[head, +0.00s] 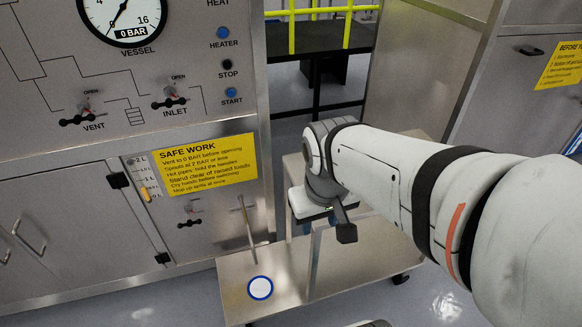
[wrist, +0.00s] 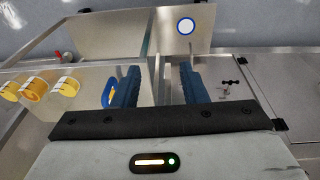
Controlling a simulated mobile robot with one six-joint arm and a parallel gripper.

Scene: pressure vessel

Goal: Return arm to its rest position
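My arm (head: 400,180) reaches in from the right of the head view, and its wrist ends above a metal cart (head: 240,290). My gripper shows in the wrist view (wrist: 157,85) with two blue fingers standing apart and nothing held between them.
The control panel (head: 130,130) stands at left with a gauge (head: 122,15) reading near 0, valve handles and a yellow safety sign (head: 205,163). Several yellow round items (wrist: 35,88) and a blue loop (wrist: 108,92) lie left of the fingers. Steel cabinets (head: 530,110) stand at right.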

